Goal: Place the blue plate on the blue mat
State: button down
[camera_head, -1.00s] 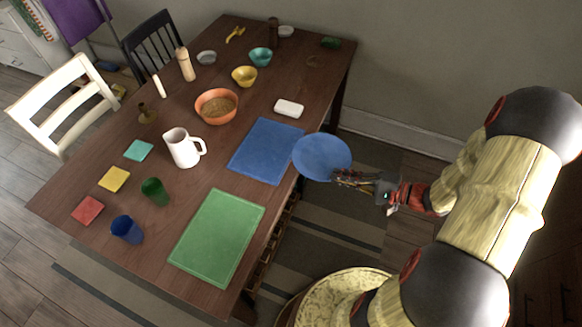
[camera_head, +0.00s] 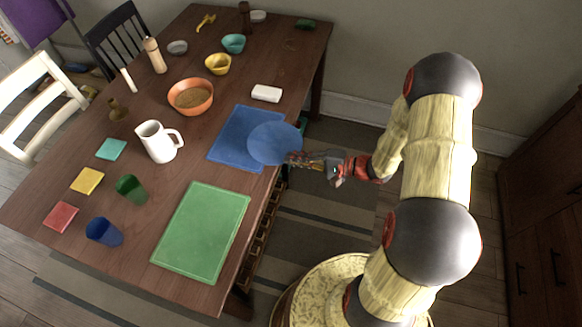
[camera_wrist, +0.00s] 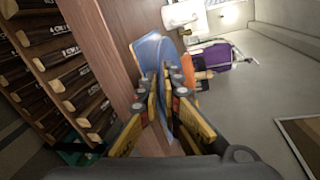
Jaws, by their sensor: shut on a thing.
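The round blue plate (camera_head: 273,143) is held at its right rim by my gripper (camera_head: 295,158), which is shut on it. The plate overlaps the right part of the blue mat (camera_head: 229,137) in the head view and reaches past the table's right edge. Whether it touches the mat cannot be told. The mat lies flat on the table, its right part hidden by the plate. In the wrist view, blue shows between and beyond the fingers (camera_wrist: 163,82), where plate and mat are hard to tell apart.
The wooden table (camera_head: 135,238) also bears a green mat (camera_head: 202,231) in front, a white block (camera_head: 266,93) behind, a white pitcher (camera_head: 157,141) to the left and an orange bowl (camera_head: 190,96). A shelf with bottles (camera_wrist: 62,75) is under the table edge.

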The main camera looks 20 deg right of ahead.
jog(key=shift+w+a+f, duration=0.15)
jog(key=shift+w+f, duration=0.15)
jog(key=shift+f, duration=0.05)
jog(key=shift+w+a+f+b, duration=0.1)
jog(key=shift+w+f+b, duration=0.1)
jog(key=shift+f+b, duration=1.15)
jog(key=shift+f, duration=0.45)
jog(key=shift+f, duration=0.15)
jog(key=c, duration=2.1)
grip_release()
jog(key=shift+o, duration=0.5)
